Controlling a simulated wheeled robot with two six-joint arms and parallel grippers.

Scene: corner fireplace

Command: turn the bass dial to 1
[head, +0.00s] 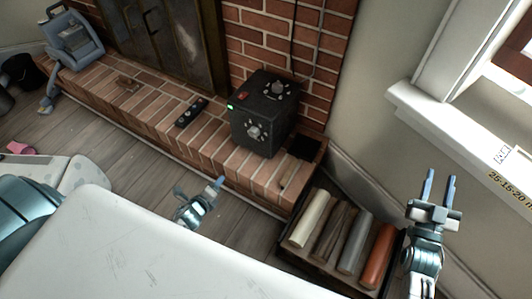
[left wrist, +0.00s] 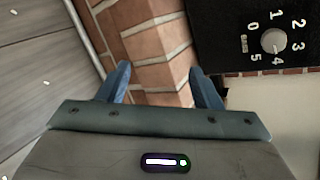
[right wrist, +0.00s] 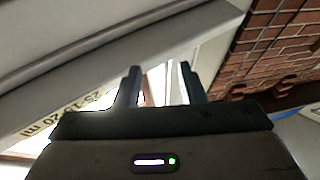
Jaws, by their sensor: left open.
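A black amplifier box (head: 265,115) stands on the brick hearth, with one dial (head: 253,132) on its front and another (head: 278,88) on top. In the left wrist view, a grey dial knob (left wrist: 273,40) sits at upper right, ringed by numbers 0 to 5. Its pointer seems to be near 4. My left gripper (head: 200,188) is open and empty, in front of the hearth and apart from the box. My right gripper (head: 438,188) is open and empty near the window.
The brick hearth (head: 155,108) runs along the wall. A dark remote (head: 190,112) lies left of the box. A crate holds several rolls, including an orange one (head: 378,256), at lower right. A blue-grey container (head: 72,38) stands at far left.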

